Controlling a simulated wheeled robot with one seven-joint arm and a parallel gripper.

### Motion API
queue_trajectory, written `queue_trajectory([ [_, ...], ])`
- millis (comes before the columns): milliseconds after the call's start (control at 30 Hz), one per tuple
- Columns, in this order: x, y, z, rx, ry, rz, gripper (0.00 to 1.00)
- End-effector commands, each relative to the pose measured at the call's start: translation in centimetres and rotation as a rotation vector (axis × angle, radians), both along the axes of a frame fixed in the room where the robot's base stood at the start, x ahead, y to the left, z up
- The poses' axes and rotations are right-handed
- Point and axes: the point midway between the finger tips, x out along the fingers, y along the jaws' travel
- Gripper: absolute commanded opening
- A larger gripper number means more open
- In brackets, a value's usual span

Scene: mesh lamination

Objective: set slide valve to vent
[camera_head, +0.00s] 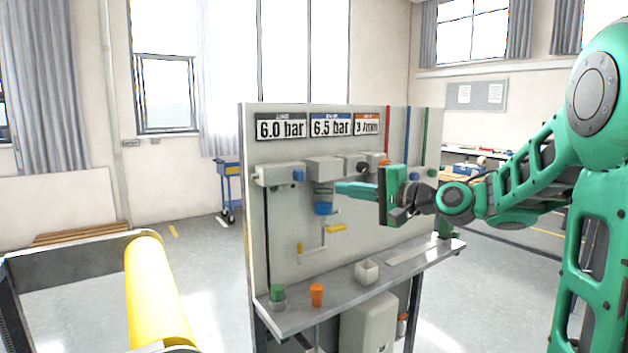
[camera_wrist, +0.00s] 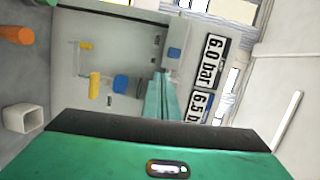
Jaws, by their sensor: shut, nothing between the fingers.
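A grey upright panel (camera_head: 280,220) carries a row of grey valve boxes. The left box (camera_head: 272,176) has a blue knob (camera_head: 298,175). The middle box (camera_head: 322,166) has a blue cup-shaped part (camera_head: 323,208) below it, which also shows in the wrist view (camera_wrist: 120,83). A third box (camera_head: 352,160) has a dark round knob. I cannot tell which part is the slide valve. My gripper (camera_head: 340,188) is shut and empty, its green fingers pointing left in front of the middle box, close to the blue part. The fingers also show in the wrist view (camera_wrist: 161,85); contact cannot be told.
Two yellow handles (camera_head: 337,228) (camera_head: 300,248) sit on pipework below the boxes. A shelf (camera_head: 330,303) under the panel holds a green-topped item (camera_head: 277,294), an orange cup (camera_head: 317,294) and a white open box (camera_head: 366,272). Displays (camera_head: 330,126) hang above. A yellow roll (camera_head: 158,290) lies front left.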

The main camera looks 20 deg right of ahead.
Motion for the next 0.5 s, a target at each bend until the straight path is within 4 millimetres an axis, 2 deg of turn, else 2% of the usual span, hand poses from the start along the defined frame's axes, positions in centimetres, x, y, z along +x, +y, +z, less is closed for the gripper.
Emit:
queue_trajectory([
  [133, 0.4, 0.1, 1.7, 0.083, -0.030, 0.008, 0.00],
  [500, 0.5, 0.3, 1.8, 0.088, -0.032, 0.012, 0.00],
])
